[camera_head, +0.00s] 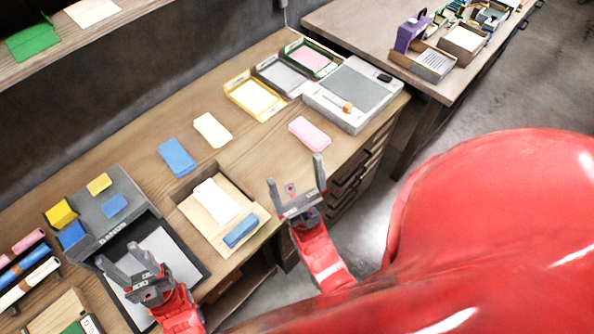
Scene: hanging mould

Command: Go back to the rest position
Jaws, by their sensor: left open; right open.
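My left gripper (122,267) is open and empty at the lower left. It is over the dark-framed board with a white sheet (176,262) on the desk. My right gripper (296,178) is open and empty, with its fingers spread, near the front edge of the wooden desk (255,160). It is to the right of the shallow wooden box (184,203) and apart from the pink block (309,133) behind it. Whether the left gripper touches the board cannot be told.
A grey tray (345,88) stands at the desk's back right, beside yellow (236,83) and other framed trays. Blue (177,157) and cream (212,130) blocks lie mid-desk. A grey stand with coloured blocks (95,213) and rolls (30,286) are at left. A second table (350,30) stands beyond.

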